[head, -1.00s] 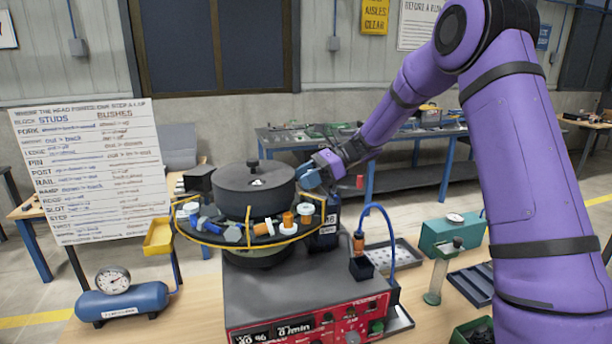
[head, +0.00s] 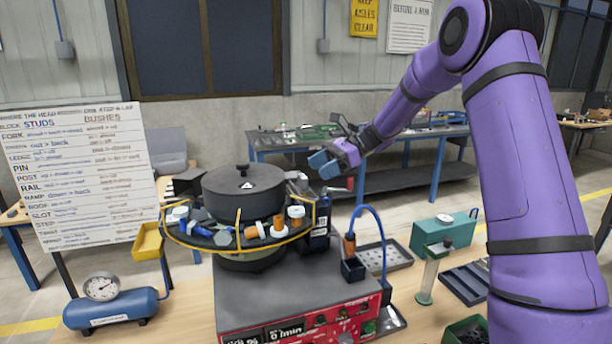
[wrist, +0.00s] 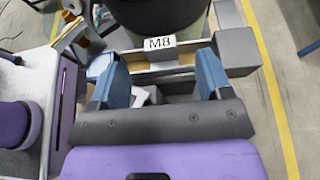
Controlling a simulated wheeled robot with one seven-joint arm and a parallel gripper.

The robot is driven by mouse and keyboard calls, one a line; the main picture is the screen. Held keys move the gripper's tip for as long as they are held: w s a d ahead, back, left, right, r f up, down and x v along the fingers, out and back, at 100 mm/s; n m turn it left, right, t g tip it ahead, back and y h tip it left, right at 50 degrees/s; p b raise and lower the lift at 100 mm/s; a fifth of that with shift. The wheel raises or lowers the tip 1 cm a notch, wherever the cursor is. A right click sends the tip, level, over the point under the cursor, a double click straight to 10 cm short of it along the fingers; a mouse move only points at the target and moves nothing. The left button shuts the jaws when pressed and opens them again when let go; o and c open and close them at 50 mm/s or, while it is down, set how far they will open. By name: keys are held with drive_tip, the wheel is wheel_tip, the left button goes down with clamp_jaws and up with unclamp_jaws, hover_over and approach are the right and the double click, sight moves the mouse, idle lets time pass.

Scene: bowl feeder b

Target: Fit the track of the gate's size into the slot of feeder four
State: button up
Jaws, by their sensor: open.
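My gripper (head: 322,163) is open, with blue fingers, in the air just right of the dark bowl feeder (head: 243,192) in the head view. In the wrist view the open gripper (wrist: 160,65) faces a pale plate marked M8 (wrist: 159,43), on a light bar just beyond the fingertips. A grey block (wrist: 233,52) is at the bar's right end. I cannot tell whether this is the gate or a track, nor whether the fingers touch it. A small white piece shows between the fingers. The slot and any feeder number are not readable.
A yellow wire rail (head: 247,246) rings the bowl, with several blue, orange and white parts inside it. The red-fronted control box (head: 300,322) is below. A blue hose (head: 382,240), a green gauge box (head: 445,230) and trays stand right; a blue air tank (head: 115,306) stands left.

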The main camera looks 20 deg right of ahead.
drive_tip(key=shift+v, duration=1.55)
drive_tip(key=s+a+r+n+h, duration=0.3)
drive_tip(key=s+r+n+h, duration=0.1)
drive_tip(key=s, duration=0.6)
drive_tip(key=s+a+r+n+h, duration=0.25)
drive_tip(key=s+r+n, duration=0.2)
drive_tip(key=s, duration=0.55)
drive_tip(key=s+d+n+t+h, duration=0.2)
drive_tip(key=s+n+h, duration=0.1)
drive_tip(key=s, duration=0.7)
drive_tip(key=s+d+f+n+t+h, duration=0.1)
drive_tip(key=s+d+n+t+h, duration=0.1)
drive_tip(key=s+n, duration=0.4)
drive_tip(key=s+t+h, duration=0.1)
drive_tip(key=s+h, duration=0.1)
drive_tip(key=s, duration=0.2)
drive_tip(key=shift+f, duration=0.3)
drive_tip(key=shift+n, duration=0.25)
